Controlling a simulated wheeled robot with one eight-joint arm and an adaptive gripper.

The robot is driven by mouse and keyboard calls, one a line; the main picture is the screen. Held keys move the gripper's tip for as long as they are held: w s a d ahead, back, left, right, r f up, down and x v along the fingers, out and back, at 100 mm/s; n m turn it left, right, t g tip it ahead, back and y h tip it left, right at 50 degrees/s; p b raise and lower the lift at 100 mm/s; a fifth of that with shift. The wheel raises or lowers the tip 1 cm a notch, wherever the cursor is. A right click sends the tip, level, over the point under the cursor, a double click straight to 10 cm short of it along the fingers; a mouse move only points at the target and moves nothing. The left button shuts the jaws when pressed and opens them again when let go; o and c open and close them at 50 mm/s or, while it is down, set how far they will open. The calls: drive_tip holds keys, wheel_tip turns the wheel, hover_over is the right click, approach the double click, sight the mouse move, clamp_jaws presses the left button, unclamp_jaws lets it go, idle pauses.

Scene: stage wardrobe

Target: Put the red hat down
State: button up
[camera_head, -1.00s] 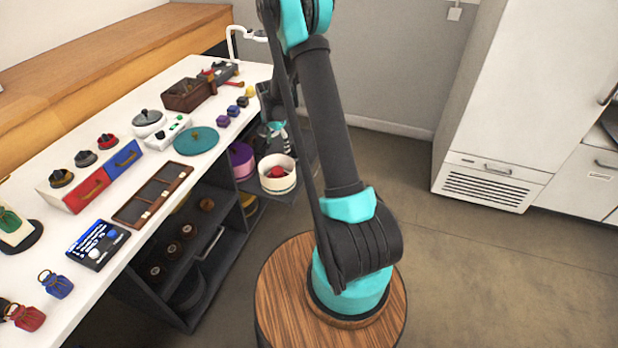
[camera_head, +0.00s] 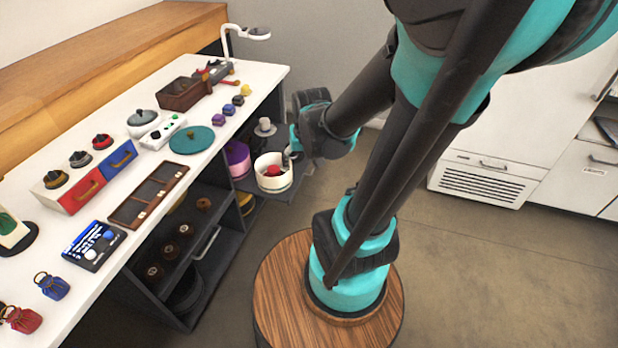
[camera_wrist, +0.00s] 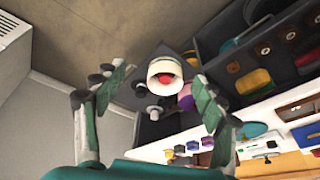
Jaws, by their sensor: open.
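A small red rounded thing (camera_head: 271,171), which may be the red hat, sits inside a round cream box (camera_head: 275,185) on the low dark shelf. It also shows in the wrist view (camera_wrist: 165,78), inside the box's pale rim (camera_wrist: 160,63). Another small red hat-like piece (camera_head: 103,141) stands on the red and blue drawer unit on the counter. My gripper (camera_wrist: 161,80) is open and empty, its fingers on either side of the box in the picture. In the head view my gripper (camera_head: 290,157) is at the box's right edge; its fingers are mostly hidden.
A grey piece on a stand (camera_head: 265,127) is behind the box, and a purple round box (camera_head: 237,160) is to its left. The white counter (camera_head: 150,193) above holds trays, a teal disc and several small items. The floor (camera_head: 470,270) on the right is clear.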

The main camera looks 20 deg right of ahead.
drive_tip(key=shift+n, duration=0.8)
drive_tip(key=s, duration=0.2)
drive_tip(key=s+f, duration=0.1)
drive_tip(key=s, duration=0.2)
drive_tip(key=shift+s+d+f, duration=0.1)
drive_tip(key=shift+s+f, duration=0.1)
